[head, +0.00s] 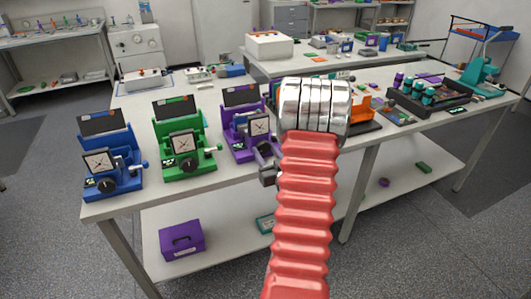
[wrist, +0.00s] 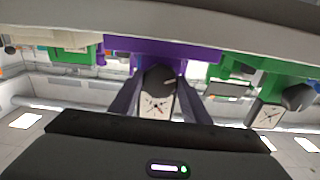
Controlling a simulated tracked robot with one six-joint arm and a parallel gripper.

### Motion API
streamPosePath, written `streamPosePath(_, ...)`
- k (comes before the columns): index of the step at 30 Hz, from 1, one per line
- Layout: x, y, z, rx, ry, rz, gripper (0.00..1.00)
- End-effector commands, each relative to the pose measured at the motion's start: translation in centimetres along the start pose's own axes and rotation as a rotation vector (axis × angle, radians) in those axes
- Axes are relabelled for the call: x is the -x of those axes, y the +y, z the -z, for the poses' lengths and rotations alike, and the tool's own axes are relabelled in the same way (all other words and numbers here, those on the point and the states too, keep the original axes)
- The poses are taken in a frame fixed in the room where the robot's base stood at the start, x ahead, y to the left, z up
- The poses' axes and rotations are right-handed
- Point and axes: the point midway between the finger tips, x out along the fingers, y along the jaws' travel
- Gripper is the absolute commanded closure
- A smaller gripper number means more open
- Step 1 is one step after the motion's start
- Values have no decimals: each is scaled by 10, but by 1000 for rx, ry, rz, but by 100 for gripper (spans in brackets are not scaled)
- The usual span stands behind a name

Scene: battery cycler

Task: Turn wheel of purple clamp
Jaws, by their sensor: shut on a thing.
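The purple clamp (head: 245,137) stands on the bench with its square dial facing front and a dark screen above. Its right side is partly hidden behind my red arm. In the wrist view, which is upside down, its purple body (wrist: 160,48) spans the middle, with its dial (wrist: 157,106) in front of me. The dark round wheel (wrist: 158,80) of the clamp sits between the two fingers of my gripper (wrist: 159,90). My gripper is shut on this wheel. The exact finger contact is dark and hard to make out.
A green clamp (head: 181,147) and a blue clamp (head: 108,168) stand to the left on the bench. An orange device (head: 365,108) and a black rack with teal cylinders (head: 428,97) are to the right. A purple case (head: 182,242) lies on the lower shelf.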

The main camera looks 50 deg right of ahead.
Motion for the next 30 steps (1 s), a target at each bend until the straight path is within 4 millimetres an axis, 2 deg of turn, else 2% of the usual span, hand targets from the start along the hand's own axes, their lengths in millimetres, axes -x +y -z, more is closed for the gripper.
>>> streamPosePath(9, 0, -1, 0, -7, -1, 2, 80)
streamPosePath(10, 0, -1, 0, -7, -1, 2, 55)
streamPosePath(17, 0, -1, 0, -6, 0, 1, 39)
streamPosePath(26, 1, 0, 0, -6, 0, 0, 39)
streamPosePath(30, 10, 0, 0, -7, -2, 0, 39)
